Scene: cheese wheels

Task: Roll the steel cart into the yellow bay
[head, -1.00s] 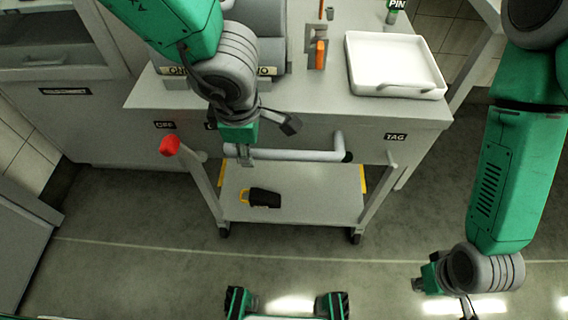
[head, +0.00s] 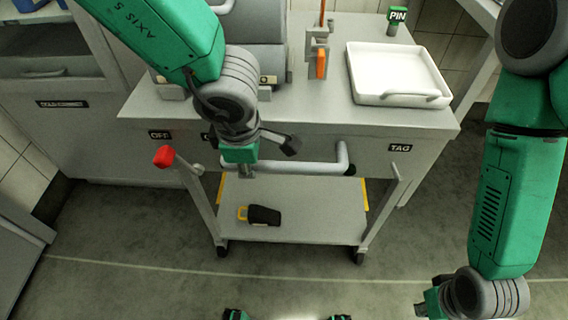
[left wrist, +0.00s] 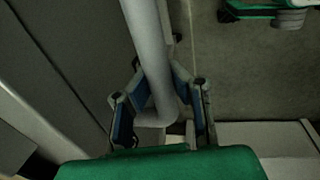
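The steel cart has a low grey shelf (head: 320,225), slanting side posts and a thick grey handle bar (head: 312,168). It stands in front of the bench, partly beneath its front edge. My left gripper (head: 246,168) is at the left part of the bar. In the left wrist view the bar (left wrist: 152,70) runs between its blue-padded fingers (left wrist: 160,92), which close against both sides. Yellow strips (head: 364,195) show beside the cart's posts; the rest of any yellow bay is hidden. My right gripper (head: 428,306) hangs at lower right, away from the cart, its fingers unclear.
A black, yellow-ended object (head: 264,215) lies on the cart shelf. The bench (head: 300,110) carries a white tray (head: 395,72) and an orange-handled fixture (head: 320,62). A cabinet (head: 65,130) stands left. Floor (head: 150,290) in front is clear.

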